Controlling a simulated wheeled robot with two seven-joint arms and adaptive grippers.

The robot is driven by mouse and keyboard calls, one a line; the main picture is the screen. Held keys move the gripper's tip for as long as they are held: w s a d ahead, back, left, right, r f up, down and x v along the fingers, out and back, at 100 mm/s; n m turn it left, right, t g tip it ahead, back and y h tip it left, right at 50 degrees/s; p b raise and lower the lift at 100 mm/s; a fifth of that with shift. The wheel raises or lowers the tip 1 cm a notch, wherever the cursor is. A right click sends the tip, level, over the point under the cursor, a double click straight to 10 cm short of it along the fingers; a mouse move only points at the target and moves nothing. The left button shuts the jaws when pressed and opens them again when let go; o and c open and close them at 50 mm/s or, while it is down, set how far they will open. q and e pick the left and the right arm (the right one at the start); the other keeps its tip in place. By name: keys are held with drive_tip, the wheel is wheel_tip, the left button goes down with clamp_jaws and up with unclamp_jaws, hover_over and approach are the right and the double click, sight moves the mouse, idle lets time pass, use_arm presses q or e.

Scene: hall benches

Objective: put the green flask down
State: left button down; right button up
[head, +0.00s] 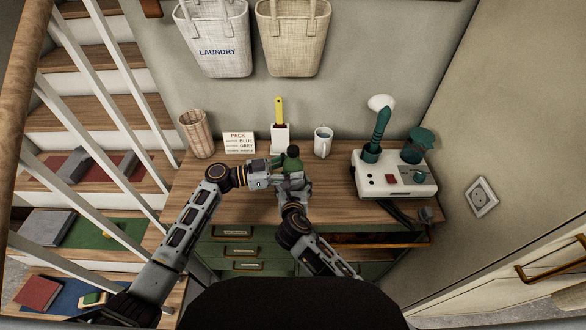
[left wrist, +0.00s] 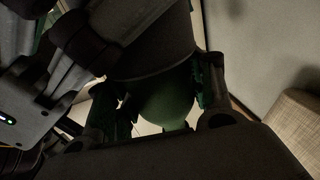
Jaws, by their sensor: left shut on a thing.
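The green flask (head: 292,162) with a dark top is over the middle of the wooden bench top (head: 335,196), in front of the yellow-handled tool. My left gripper (head: 279,170) comes in from the left and is shut on the flask. In the left wrist view the flask's green body (left wrist: 168,106) lies between the two fingers. My right gripper (head: 297,184) is close in front of the flask; its fingers are hidden among the other parts. I cannot tell whether the flask's base touches the bench.
A wicker cup (head: 197,134), a sign card (head: 239,143), a yellow-handled tool (head: 279,118) and a white mug (head: 323,141) stand along the back. A white device (head: 397,185) with green-handled parts takes the right side. Bare wood shows between the mug and my grippers.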

use_arm(q)
drive_tip(key=c, duration=0.9)
unclamp_jaws()
drive_tip(key=shift+f, duration=0.15)
drive_tip(key=shift+o, duration=0.2)
drive_tip(key=shift+r, duration=0.2)
drive_tip(key=s+a, duration=0.2)
drive_tip(key=a, duration=0.9)
drive_tip(key=shift+a, duration=0.4)
use_arm(e)
drive_tip(key=o, duration=1.1)
drive_tip(key=shift+s, duration=0.1)
